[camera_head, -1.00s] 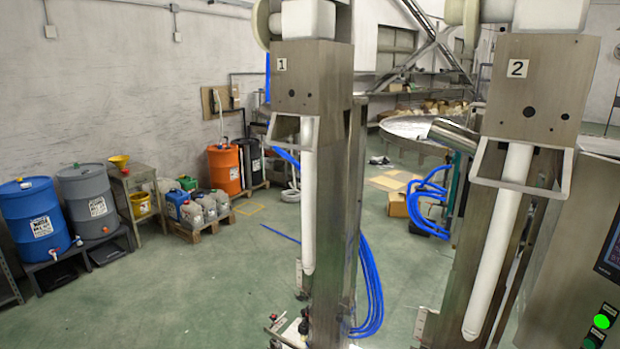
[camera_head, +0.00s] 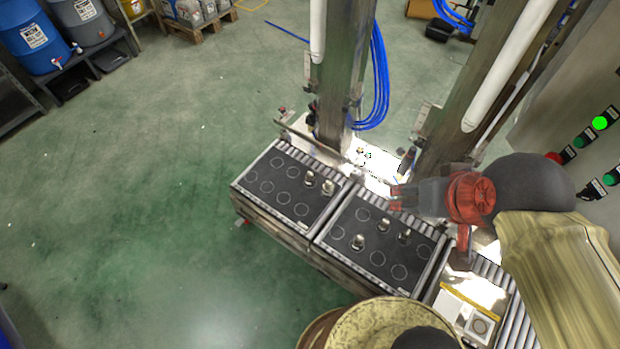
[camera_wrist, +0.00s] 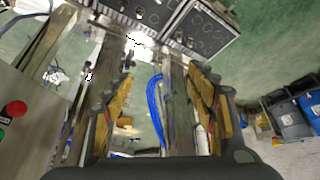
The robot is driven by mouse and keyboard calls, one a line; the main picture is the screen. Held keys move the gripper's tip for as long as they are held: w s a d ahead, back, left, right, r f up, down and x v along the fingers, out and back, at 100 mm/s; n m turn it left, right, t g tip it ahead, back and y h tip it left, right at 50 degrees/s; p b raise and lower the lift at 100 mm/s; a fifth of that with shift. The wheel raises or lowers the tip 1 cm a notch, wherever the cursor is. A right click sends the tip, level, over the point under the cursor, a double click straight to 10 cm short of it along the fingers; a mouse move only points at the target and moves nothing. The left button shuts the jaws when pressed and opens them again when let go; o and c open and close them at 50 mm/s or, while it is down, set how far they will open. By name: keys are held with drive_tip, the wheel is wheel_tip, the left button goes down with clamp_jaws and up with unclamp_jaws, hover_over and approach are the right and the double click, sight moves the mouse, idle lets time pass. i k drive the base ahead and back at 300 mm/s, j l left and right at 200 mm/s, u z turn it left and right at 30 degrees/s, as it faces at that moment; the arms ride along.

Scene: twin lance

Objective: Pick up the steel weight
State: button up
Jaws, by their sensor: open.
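Several small steel weights stand on two dark trays marked with circles. Two weights (camera_head: 328,187) are at the right end of the left tray (camera_head: 262,204). Three more (camera_head: 358,241) stand on the right tray (camera_head: 345,262). Which one is the task's steel weight I cannot tell. My gripper (camera_head: 396,199) is at the back right edge of the right tray in the head view, its fingers pointing left, apart from the weights. In the wrist view its two fingers (camera_wrist: 160,84) are spread with nothing between them, and the trays are at the top.
Two upright steel columns (camera_head: 345,60) with white tubes and blue hoses (camera_head: 378,85) stand behind the trays. A roller conveyor (camera_head: 497,285) runs to the right. Green floor is free on the left.

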sight(310, 176)
drive_tip(key=i+j+z, duration=0.4)
drive_tip(key=j, duration=0.55)
drive_tip(key=j+z, duration=0.35)
drive_tip(key=j, duration=0.6)
drive_tip(key=j+z, duration=0.4)
drive_tip(key=j, duration=0.7)
